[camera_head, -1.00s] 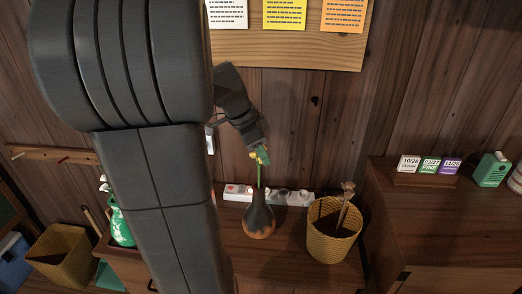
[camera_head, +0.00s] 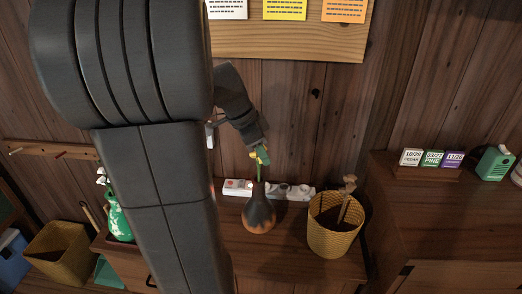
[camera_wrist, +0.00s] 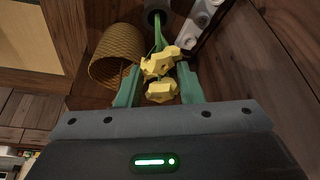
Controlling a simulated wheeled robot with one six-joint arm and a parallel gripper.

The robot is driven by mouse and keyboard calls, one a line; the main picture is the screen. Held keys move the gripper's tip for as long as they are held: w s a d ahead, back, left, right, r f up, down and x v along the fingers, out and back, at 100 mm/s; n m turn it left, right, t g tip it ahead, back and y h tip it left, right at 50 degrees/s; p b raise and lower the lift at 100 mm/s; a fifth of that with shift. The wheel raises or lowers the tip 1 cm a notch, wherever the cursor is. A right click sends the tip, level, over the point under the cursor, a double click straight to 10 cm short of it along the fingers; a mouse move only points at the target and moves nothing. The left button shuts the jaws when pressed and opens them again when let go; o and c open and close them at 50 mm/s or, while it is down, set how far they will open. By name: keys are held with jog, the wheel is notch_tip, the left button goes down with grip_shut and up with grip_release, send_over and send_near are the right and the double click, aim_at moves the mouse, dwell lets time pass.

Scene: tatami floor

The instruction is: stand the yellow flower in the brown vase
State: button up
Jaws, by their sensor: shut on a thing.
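The yellow flower (camera_wrist: 160,66) is between the green fingers of my gripper (camera_wrist: 158,88), which is shut on it near the bloom. In the head view the flower (camera_head: 257,158) hangs below my gripper (camera_head: 261,154), with its green stem pointing down. The brown vase (camera_head: 259,212) stands upright on the wooden cabinet, directly below. The stem's lower end meets the vase's mouth and seems to be inside it; how deep is hidden. In the wrist view the dark vase mouth (camera_wrist: 157,8) shows at the top, with the stem running to it.
A wicker basket (camera_head: 332,236) stands close right of the vase. A white power strip (camera_head: 291,192) lies behind it. A green vase (camera_head: 118,220) with white flowers is at the left, partly behind my arm. Date cards (camera_head: 432,159) stand on the right cabinet.

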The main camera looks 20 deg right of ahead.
jog(key=shift+f+b, duration=0.65)
jog(key=shift+f, duration=0.15)
jog(key=o, duration=1.1)
jog(key=o, duration=0.6)
jog(key=shift+r, duration=0.15)
jog(key=p+v, duration=0.1)
jog(key=v, duration=1.2)
jog(key=shift+a+r, duration=0.2)
jog(key=shift+r, duration=0.1)
